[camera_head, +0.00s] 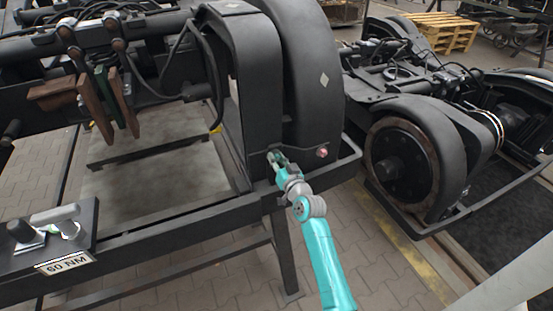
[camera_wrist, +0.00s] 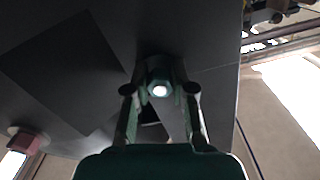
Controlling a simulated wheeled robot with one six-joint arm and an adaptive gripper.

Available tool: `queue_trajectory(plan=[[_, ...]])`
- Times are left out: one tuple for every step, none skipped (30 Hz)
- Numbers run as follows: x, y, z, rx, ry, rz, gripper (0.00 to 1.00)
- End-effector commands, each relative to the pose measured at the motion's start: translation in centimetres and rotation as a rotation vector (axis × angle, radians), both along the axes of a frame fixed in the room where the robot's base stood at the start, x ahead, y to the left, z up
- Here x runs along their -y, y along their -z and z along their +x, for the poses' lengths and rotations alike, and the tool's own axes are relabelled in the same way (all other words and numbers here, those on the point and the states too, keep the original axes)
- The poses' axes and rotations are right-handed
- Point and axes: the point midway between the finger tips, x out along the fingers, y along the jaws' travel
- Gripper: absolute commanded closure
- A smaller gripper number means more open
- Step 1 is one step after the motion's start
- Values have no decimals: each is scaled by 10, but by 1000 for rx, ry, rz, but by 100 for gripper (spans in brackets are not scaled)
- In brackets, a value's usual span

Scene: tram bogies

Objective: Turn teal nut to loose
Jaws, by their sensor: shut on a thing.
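The teal nut (camera_wrist: 159,76) is on the dark face of the bogie frame, with a bright bolt end showing in its middle. My gripper (camera_wrist: 160,92) is shut on it, one finger on each side of the nut. In the head view my gripper (camera_head: 277,158) reaches the lower front of the black wheel cover, and the nut is mostly hidden by the fingers there. A red nut (camera_head: 322,153) sits to the right on the same bogie; it also shows at the lower left of the wrist view (camera_wrist: 27,141).
A black tray (camera_head: 62,236) with a "60 NM" label (camera_head: 66,263) and metal tools stands at the lower left. A black frame rail (camera_head: 200,220) runs below the nut. Another bogie (camera_head: 430,130) and wooden pallets (camera_head: 440,32) stand to the right.

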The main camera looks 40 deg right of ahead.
Motion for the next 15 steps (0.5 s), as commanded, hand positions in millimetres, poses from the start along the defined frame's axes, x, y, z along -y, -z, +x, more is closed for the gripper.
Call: queue_trajectory(plan=[[-1,1,0,-4,-2,-3,100],[-1,1,0,-4,-2,-5,100],[-1,1,0,-4,-2,-6,100],[-1,1,0,-5,-2,-7,100],[-1,1,0,-5,-2,-7,100],[-1,1,0,-6,-2,-7,100],[-1,1,0,-6,-2,-7,100],[-1,2,0,-6,-2,-7,100],[-1,2,0,-6,-2,-7,100],[-1,2,0,-6,-2,-7,100],[-1,2,0,-5,-2,-6,100],[-1,2,0,-5,-2,-6,100],[-1,2,0,-5,-2,-6,74],[-1,2,0,-5,-2,-6,66],[-1,1,0,-4,-2,-6,56]])
